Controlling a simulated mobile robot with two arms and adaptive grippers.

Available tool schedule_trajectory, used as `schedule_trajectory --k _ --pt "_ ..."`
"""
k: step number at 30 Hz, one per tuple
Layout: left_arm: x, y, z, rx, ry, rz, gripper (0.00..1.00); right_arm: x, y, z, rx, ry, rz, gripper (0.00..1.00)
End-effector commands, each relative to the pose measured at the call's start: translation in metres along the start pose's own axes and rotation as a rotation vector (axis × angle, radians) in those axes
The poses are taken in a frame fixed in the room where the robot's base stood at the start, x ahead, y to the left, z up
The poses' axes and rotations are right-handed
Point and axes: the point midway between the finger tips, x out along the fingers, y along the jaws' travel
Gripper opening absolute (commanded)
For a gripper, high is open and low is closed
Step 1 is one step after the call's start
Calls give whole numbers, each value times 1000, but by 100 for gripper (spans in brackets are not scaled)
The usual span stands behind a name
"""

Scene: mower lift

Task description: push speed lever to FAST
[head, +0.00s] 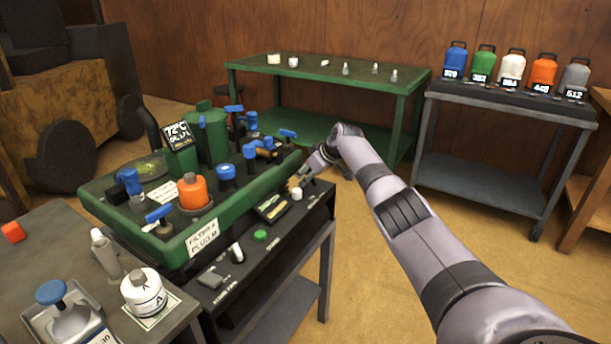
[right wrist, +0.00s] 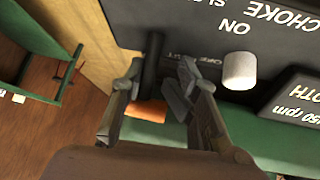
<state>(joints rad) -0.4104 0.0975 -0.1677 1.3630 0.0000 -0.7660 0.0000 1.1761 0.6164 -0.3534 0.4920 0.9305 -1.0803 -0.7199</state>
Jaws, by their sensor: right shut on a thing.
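The black control panel (right wrist: 195,28) carries the printed words CHOKE, ON and part of SLOW, upside down in the right wrist view. The speed lever shows there as a dark stem with an orange end (right wrist: 147,110). My right gripper (right wrist: 161,76) is shut on the lever, its fingers on either side of it and partly hiding it. In the head view my right gripper (head: 303,180) is at the far right end of the panel, where the lever is mostly hidden. The FAST mark is not readable. My left gripper is out of view.
A white knob (right wrist: 239,70) stands close beside the gripper. A lit rpm display (head: 272,207) is nearby on the panel. The green engine tray (head: 235,215) with caps and valves borders it. Open floor (head: 370,250) lies to the right.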

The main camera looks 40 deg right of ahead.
Motion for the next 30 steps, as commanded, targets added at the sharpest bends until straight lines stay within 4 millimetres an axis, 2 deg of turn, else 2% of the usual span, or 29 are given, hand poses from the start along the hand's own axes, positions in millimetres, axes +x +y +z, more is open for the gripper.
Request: schedule_trajectory --k 1,2,3,21,30 --pt "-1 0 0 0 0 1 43 -10 15 -6 11 22 32 0" --pt "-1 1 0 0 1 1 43 -10 15 -6 11 23 32 0" --pt "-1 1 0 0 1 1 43 -10 15 -6 11 22 31 31" --pt "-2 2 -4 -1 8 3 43 -7 11 -3 5 16 24 71" --pt "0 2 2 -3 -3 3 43 -6 9 -2 4 13 20 71"
